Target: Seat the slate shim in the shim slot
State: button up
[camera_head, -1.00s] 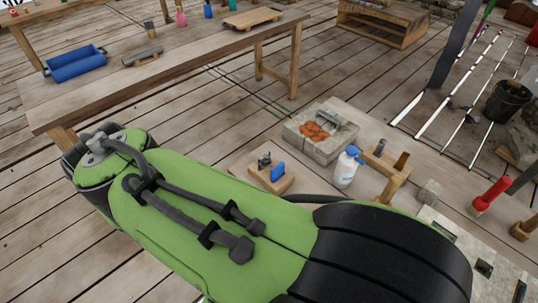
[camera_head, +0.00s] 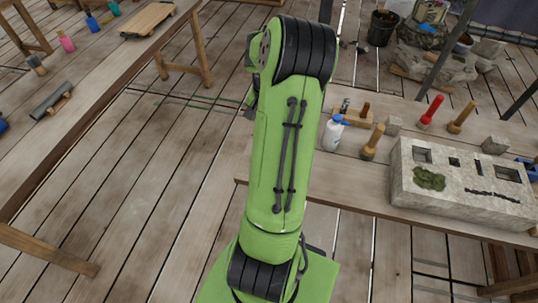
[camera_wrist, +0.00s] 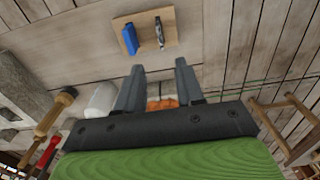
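In the wrist view a small wooden block (camera_wrist: 146,35) carries a blue piece (camera_wrist: 130,39) and a thin dark grey piece (camera_wrist: 159,32); the grey one may be the slate shim, but I cannot be sure. My gripper (camera_wrist: 159,65) is open and empty, its two fingers apart and pointing toward that block, with clear space between. In the head view a pale stone block (camera_head: 460,203) at the right has several dark openings in its top, including a small narrow one (camera_head: 453,162). I cannot tell which is the shim slot. My arm hides the wooden block in the head view.
Orange material (camera_wrist: 162,104) shows between my fingers. A long wooden table (camera_head: 95,90) stands at the left.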

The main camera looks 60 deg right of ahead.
notch_tip(320, 180, down, 15)
jog(key=shift+b, duration=0.7)
grip_shut()
